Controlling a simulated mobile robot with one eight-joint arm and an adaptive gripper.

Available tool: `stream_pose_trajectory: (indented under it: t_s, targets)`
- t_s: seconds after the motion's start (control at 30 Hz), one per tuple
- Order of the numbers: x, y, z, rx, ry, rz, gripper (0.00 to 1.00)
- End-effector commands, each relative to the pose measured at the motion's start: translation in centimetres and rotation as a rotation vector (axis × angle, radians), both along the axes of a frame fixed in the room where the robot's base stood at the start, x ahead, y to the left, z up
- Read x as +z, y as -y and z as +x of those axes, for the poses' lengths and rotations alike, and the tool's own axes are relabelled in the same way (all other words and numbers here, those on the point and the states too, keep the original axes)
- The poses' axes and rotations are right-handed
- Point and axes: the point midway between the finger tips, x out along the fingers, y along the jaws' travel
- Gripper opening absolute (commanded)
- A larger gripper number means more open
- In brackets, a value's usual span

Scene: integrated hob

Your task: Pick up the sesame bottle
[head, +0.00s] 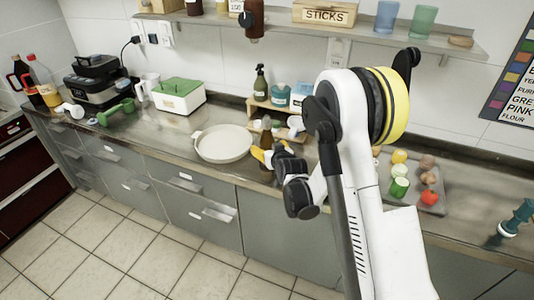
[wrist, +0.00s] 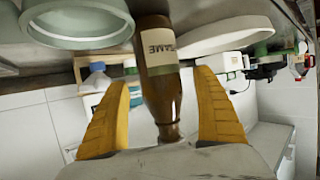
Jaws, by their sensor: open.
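The sesame bottle (wrist: 160,55) is brown glass with a cream label reading "SAME", the rest being out of sight. In the wrist view it appears upside down, its neck toward my palm. My gripper (wrist: 162,80) is open, with one yellow finger on each side of the bottle and visible gaps between. In the head view my gripper (head: 262,156) is low at the counter, right of the white pan. A dark brown bottle (head: 266,131) shows just behind it, partly hidden, and looks like the same bottle.
The white round pan (head: 223,144) lies close to the left of my gripper. A small wooden rack (head: 262,104) with bottles and jars stands behind. A tray with vegetables (head: 432,207) lies to the right. A shelf (head: 350,34) runs above. Counter left of the pan is fairly clear.

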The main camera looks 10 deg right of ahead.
Motion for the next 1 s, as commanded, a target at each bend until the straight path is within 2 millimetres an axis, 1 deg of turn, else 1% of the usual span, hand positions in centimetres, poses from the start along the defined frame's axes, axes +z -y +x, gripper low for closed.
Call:
stream_pose_trajectory:
  t_s: [0.03, 0.13, 0.37, 0.4, 0.47, 0.5, 0.57, 0.6, 0.63, 0.87, 1.0]
  targets:
    - [-0.6, -0.1, 0.7, 0.000, 0.000, 0.000, 0.78]
    - [-0.8, -0.1, 1.6, 0.000, 0.000, 0.000, 0.78]
    - [-0.7, -0.1, 1.9, 0.000, 0.000, 0.001, 0.78]
    - [-0.7, -0.1, 1.8, 0.000, 0.000, 0.001, 0.76]
    - [-0.7, -0.1, 1.8, 0.000, 0.000, 0.001, 0.57]
    - [-0.7, -0.1, 1.8, 0.000, 0.000, 0.001, 0.45]
    - [-0.7, -0.1, 1.8, 0.000, 0.000, 0.001, 0.27]
    - [-0.7, -0.1, 1.8, 0.000, 0.000, 0.001, 0.14]
    - [-0.7, -0.1, 1.8, 0.000, 0.000, 0.001, 0.10]
    - [-0.6, -0.1, 1.8, 0.000, 0.000, 0.001, 0.10]
    - [0.1, -0.1, 1.8, 0.000, 0.001, 0.001, 0.10]
